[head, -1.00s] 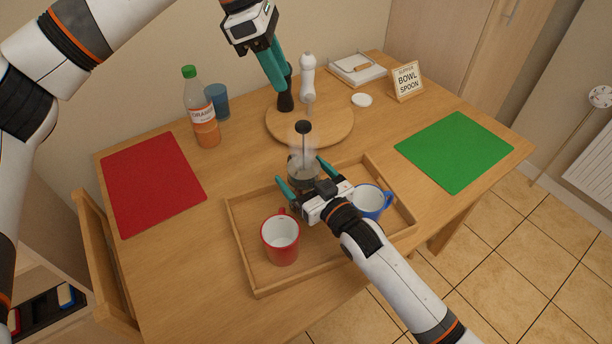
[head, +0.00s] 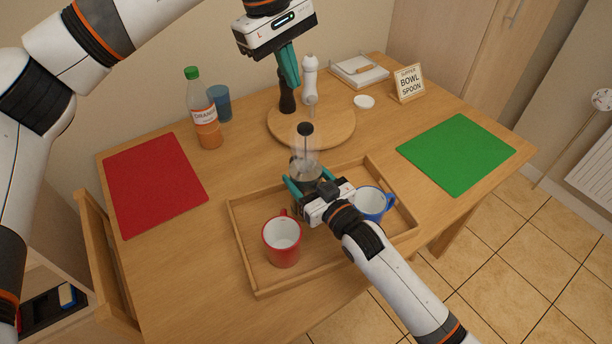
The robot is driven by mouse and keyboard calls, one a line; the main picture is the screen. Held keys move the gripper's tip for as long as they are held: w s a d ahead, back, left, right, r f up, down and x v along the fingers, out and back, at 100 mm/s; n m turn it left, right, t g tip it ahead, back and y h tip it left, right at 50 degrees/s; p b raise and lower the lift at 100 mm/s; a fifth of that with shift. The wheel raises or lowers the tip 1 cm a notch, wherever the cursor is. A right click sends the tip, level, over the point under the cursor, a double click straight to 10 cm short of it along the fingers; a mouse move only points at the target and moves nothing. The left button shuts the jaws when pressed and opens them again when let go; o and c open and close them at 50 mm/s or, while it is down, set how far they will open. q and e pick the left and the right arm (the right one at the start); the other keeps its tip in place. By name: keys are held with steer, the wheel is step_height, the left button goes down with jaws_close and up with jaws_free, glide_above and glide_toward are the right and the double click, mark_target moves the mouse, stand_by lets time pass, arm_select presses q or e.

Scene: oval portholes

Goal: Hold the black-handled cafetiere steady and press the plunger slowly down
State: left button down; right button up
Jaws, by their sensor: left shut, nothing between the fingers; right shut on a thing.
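The cafetiere (head: 304,160) is a clear glass jug with dark liquid low in it, upright at the back of the wooden tray (head: 262,292). Its black plunger knob (head: 305,129) stands up on a thin rod above the liquid. My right gripper (head: 307,181) is shut on the cafetiere's lower part, coming from the front right. The gripper hides the base, and I cannot make out the handle. My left gripper (head: 291,82) is shut and empty, pointing down above and behind the cafetiere, well clear of the knob.
A red mug (head: 282,243) and a blue mug (head: 371,205) stand on the tray near my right gripper. Behind, a round board (head: 335,134) bears a dark mill (head: 287,104) and a white mill (head: 309,76). A bottle (head: 203,115) and blue cup (head: 221,105) stand left.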

mark_target(307, 123)
arm_select(q)
steer(key=shift+s+d+f+m+t+y, duration=0.1)
steer(key=shift+d+f+m+t+y, duration=0.25)
steer(key=shift+f+m, duration=1.25)
steer(key=shift+d+f+m+t+y, duration=0.1)
steer(key=shift+d+f+m+y, duration=0.3)
steer(key=shift+m, duration=2.35)
steer(key=shift+s+d+f+m+t+y, duration=0.15)
steer(key=shift+d+f+m+t, duration=0.2)
steer(key=shift+f+m, duration=1.35)
steer(key=shift+w+r+m, duration=0.1)
steer(key=shift+r+m, duration=0.25)
steer(key=shift+m, duration=0.1)
